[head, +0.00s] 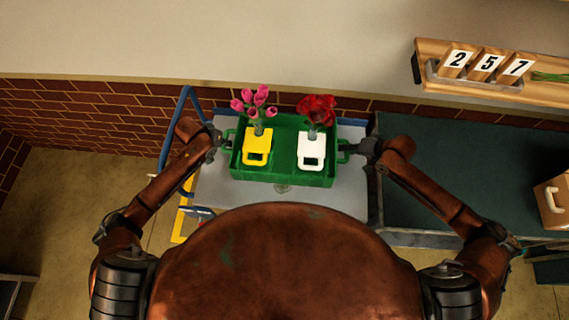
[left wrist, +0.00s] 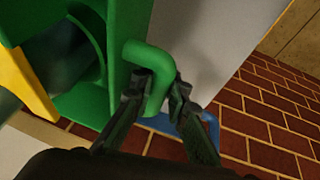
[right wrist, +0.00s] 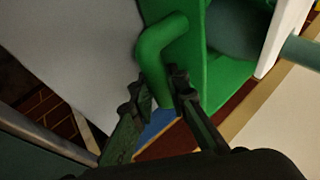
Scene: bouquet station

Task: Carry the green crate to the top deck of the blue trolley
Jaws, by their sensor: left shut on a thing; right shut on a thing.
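The green crate (head: 285,179) is over the grey top deck (head: 335,198) of the blue trolley (head: 163,150) in the head view. I cannot tell whether it rests on the deck or hangs just above. It looks level. My left gripper (head: 221,141) is shut on the crate's left handle, a green bar in the left wrist view (left wrist: 152,58). My right gripper (head: 352,150) is shut on the right handle, which shows in the right wrist view (right wrist: 158,45). In the crate are a yellow holder (head: 257,148) with pink tulips (head: 254,102) and a white holder (head: 311,150) with red flowers (head: 317,109).
A dark green worktop (head: 430,165) adjoins the trolley on the right, with a brown box (head: 553,200) on it. A wooden rack with number cards (head: 488,63) is on the wall above. A brick wall (head: 90,110) stands behind the trolley. Open floor lies left.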

